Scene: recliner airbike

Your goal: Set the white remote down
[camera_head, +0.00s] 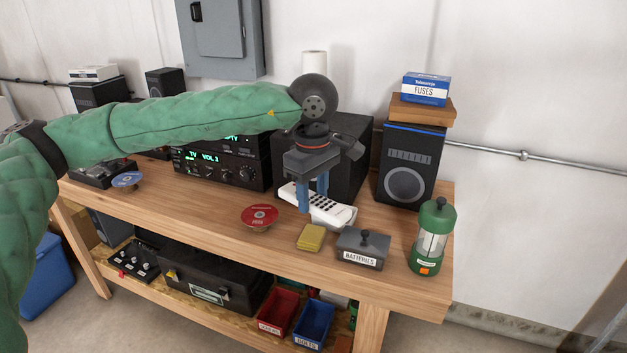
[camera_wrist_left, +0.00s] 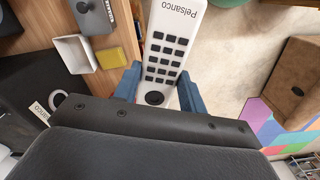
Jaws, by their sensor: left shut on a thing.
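The white remote (camera_head: 335,210) with dark buttons is between the blue fingers of my left gripper (camera_head: 312,198), which is shut on it. In the head view it shows against the workbench top, left of the dark speaker. In the left wrist view the remote (camera_wrist_left: 172,45) points away from the camera, with the brand text at its far end and the left gripper's blue fingers (camera_wrist_left: 158,92) on both sides. There it overlaps the bench edge and the floor. I cannot tell its height above the bench. My right gripper is not in view.
The wooden workbench (camera_head: 375,270) holds a red disc (camera_head: 260,217), a yellow sponge (camera_head: 311,237), a grey batteries box (camera_head: 362,248), a green lantern (camera_head: 433,238), a speaker (camera_head: 409,168) and a stereo (camera_head: 222,170). Bare wood shows around the disc.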

